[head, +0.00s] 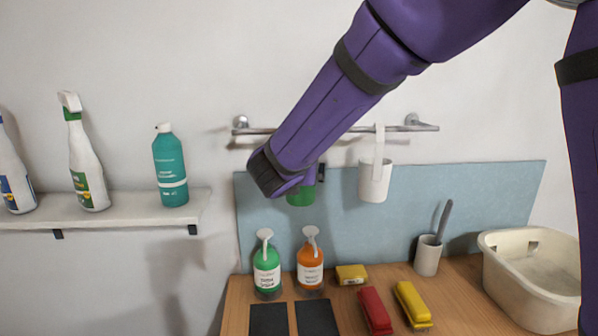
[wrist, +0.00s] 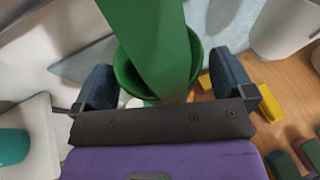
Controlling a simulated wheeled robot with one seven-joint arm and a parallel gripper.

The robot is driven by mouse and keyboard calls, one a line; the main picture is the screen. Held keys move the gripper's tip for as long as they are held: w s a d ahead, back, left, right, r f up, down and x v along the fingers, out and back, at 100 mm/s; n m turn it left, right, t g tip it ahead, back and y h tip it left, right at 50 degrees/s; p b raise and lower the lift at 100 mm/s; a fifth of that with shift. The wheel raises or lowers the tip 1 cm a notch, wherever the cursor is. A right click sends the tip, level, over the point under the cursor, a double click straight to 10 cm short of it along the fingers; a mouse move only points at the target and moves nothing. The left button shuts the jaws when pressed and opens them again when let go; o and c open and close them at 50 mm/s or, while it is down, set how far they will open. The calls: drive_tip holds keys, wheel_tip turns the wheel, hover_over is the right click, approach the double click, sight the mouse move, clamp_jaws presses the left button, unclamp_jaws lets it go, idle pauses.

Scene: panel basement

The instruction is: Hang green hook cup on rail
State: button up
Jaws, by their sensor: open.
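The green hook cup (wrist: 201,70) sits between the two fingers of my gripper (wrist: 164,82) in the wrist view, its broad green strap rising from it. The fingers are open, with a gap visible on the right side. In the head view my arm covers most of the cup; only its lower part (head: 300,196) shows, about level with the white cup's lower part. The metal rail (head: 405,128) runs along the wall, its middle hidden behind my arm. The strap's top is hidden, so I cannot tell whether it rests on the rail.
A white hook cup (head: 374,182) hangs on the rail to the right. Below are a green bottle (head: 267,268), an orange bottle (head: 310,268), brushes and a beige basin (head: 530,285) on the wooden table. A shelf (head: 150,208) with spray bottles is at left.

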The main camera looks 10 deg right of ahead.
drive_tip(key=v, duration=1)
drive_tip(key=s+d+r+m+g+h, duration=0.1)
drive_tip(key=s+d+m+g, duration=0.25)
drive_tip(key=d+m, duration=0.5)
drive_tip(key=s+d+m+g, duration=0.3)
drive_tip(key=s+d+m, duration=0.25)
drive_tip(key=d, duration=0.65)
drive_tip(key=s+d+m+y, duration=0.2)
drive_tip(key=s+d+m, duration=0.1)
drive_tip(key=s+m, duration=0.5)
drive_tip(key=s+d+f+m+g+y, duration=0.1)
drive_tip(key=s+d+m+y, duration=0.2)
drive_tip(key=s+m, duration=0.4)
drive_tip(key=shift+s+m+y, duration=0.3)
drive_tip(key=shift+s+m, duration=0.1)
drive_tip(key=shift+m, duration=1.2)
drive_tip(key=shift+g, duration=0.25)
